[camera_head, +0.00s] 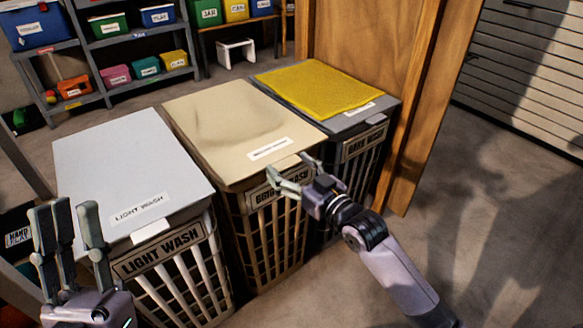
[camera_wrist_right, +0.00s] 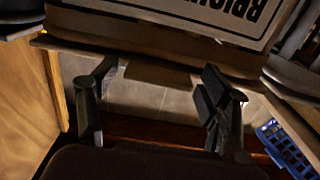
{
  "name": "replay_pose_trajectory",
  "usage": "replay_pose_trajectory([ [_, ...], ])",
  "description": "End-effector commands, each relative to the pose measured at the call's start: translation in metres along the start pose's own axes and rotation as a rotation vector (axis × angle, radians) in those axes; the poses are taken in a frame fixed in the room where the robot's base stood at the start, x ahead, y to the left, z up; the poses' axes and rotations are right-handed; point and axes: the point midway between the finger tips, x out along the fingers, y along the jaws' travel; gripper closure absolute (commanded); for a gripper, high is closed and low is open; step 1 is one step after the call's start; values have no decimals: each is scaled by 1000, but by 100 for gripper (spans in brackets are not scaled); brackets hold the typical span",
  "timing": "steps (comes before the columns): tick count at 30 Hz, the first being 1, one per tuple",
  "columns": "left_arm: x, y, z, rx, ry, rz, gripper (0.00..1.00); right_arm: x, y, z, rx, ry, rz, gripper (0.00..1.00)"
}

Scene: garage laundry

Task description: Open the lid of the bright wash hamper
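The bright wash hamper (camera_head: 268,232) is the middle one of three slatted hampers. Its beige lid (camera_head: 225,115) lies flat and closed, with a white label near the front edge. My right gripper (camera_head: 297,173) is at the lid's front right edge and partly covers the hamper's front plate. In the right wrist view, the fingers of this gripper (camera_wrist_right: 158,78) are spread, with a small tab (camera_wrist_right: 155,72) at the lid edge showing between them. The hamper's plate (camera_wrist_right: 205,12) appears upside down there. I cannot tell whether the fingers touch the tab. My left gripper (camera_head: 72,225) is open and empty at the lower left.
The light wash hamper (camera_head: 125,160) stands left of it and the dark wash hamper (camera_head: 362,165), with a yellow cover (camera_head: 315,88), stands right. A wooden panel (camera_head: 405,130) rises beside the dark hamper. Shelves (camera_head: 110,40) with bins are behind. Floor at right is clear.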

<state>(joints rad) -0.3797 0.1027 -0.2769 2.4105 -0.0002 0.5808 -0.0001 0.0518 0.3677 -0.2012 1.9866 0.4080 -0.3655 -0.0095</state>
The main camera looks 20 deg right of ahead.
Motion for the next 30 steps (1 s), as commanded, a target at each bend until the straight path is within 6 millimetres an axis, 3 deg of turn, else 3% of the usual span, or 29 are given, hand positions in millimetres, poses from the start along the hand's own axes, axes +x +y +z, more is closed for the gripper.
replay_pose_trajectory([
  [27, 0, 0, 0, 0, -2, 0, 75, 0, 0, 0, 0, 0, 0, 92],
  [30, 0, 0, 0, 0, -3, 0, 75, 0, 0, 0, 0, 0, 0, 92],
])
